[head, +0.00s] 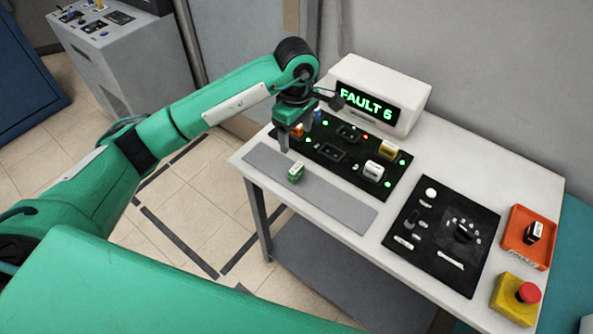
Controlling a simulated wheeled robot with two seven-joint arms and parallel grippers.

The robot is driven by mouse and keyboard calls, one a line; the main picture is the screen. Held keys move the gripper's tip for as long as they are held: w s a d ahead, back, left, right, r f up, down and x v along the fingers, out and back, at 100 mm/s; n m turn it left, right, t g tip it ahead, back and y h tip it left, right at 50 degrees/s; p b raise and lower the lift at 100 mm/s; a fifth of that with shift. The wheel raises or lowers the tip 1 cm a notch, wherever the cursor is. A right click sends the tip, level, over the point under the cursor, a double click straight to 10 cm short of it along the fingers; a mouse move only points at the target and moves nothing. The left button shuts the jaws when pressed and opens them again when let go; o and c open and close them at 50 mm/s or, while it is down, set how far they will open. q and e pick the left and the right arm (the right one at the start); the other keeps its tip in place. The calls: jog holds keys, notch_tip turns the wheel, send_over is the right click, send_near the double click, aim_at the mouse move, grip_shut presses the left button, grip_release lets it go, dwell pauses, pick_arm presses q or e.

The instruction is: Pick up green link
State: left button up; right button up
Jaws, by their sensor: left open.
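The green link (296,172) is a small block with a pale top. It stands on the grey strip (340,200) along the table's front edge, near the strip's left end. My left gripper (288,146) points down above and behind the green link, over the left end of the black socket panel (327,166). It is open and apart from the green link. An orange link and a blue link show close by the gripper, partly hidden by it. My right gripper is not in view.
A black dial panel (440,245), orange tray (516,249) and red button (529,292) lie to the right. The strip's right part is bare.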

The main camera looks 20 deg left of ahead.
pick_arm(q)
jog(key=p, duration=0.2)
send_over(296, 168)
jog(key=f, duration=0.6)
jog(key=shift+w+a+f, duration=0.1)
jog(key=shift+w+f, duration=0.3)
jog(key=shift+s+f+p, duration=0.2)
jog(key=shift+f+p, duration=0.4)
jog(key=shift+f, duration=0.6)
jog(key=shift+s+f+p, duration=0.15)
jog(key=shift+f+p, duration=0.45)
jog(key=shift+f, duration=0.95)
jog(key=c, duration=1.1)
